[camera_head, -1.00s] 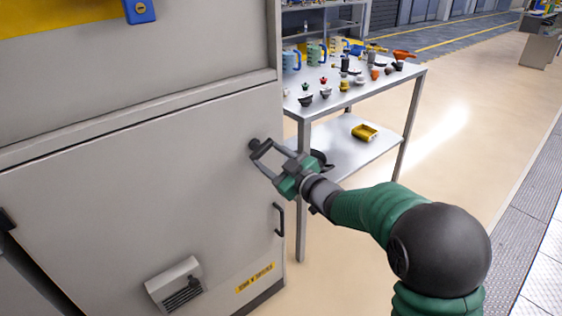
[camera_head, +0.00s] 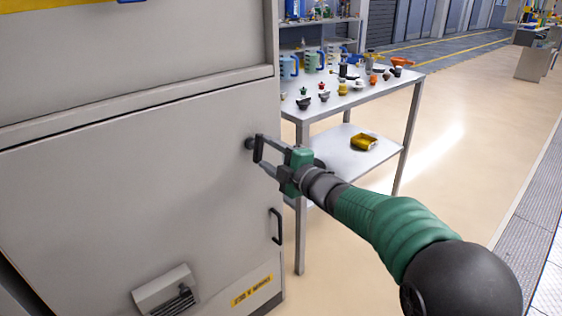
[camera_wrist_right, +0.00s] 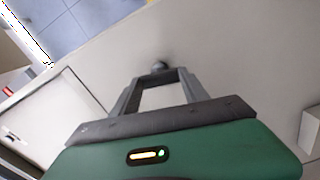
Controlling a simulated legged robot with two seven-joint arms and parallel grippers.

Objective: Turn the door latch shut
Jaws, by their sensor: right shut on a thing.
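The cabinet door (camera_head: 150,190) is a large grey panel that looks flush with its frame. The dark round latch (camera_head: 249,143) is near the door's upper right edge. Its round end also shows in the right wrist view (camera_wrist_right: 160,67). My right gripper (camera_head: 259,149) is at the latch, its fingers shut on the latch's handle. In the right wrist view the gripper (camera_wrist_right: 159,78) has its fingertips together right below the round end. The fingers hide most of the handle, so its exact angle is hard to tell. My left gripper is not in view.
A dark pull handle (camera_head: 277,226) is lower on the door, above a yellow label (camera_head: 251,290). A vent box (camera_head: 167,290) juts out at the bottom. A metal table (camera_head: 375,95) with jugs and small parts stands just right of the cabinet. The floor farther right is clear.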

